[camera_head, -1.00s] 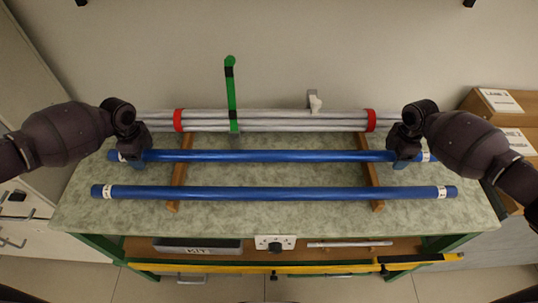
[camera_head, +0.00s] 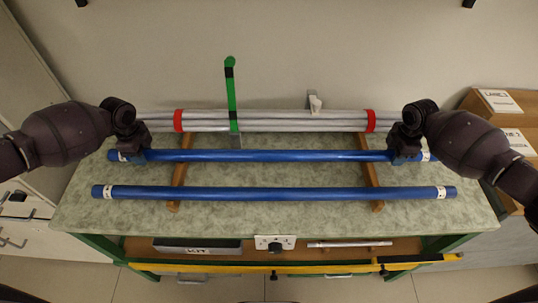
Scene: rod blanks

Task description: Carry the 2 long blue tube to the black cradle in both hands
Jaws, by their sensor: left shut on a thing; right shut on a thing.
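Two long blue tubes lie left to right over the green speckled table (camera_head: 275,217). The far blue tube (camera_head: 265,156) has my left gripper (camera_head: 133,156) shut on its left end and my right gripper (camera_head: 404,157) shut on its right end. The near blue tube (camera_head: 270,193) lies apart from both grippers, across two wooden strips (camera_head: 178,175), with white labels near its ends. I cannot tell whether the far tube touches the strips. The fingertips are partly hidden by my wrists. I cannot make out a black cradle.
A bundle of grey rods (camera_head: 270,119) with red bands lies behind the far tube. Labelled wooden boxes (camera_head: 500,103) stand at right.

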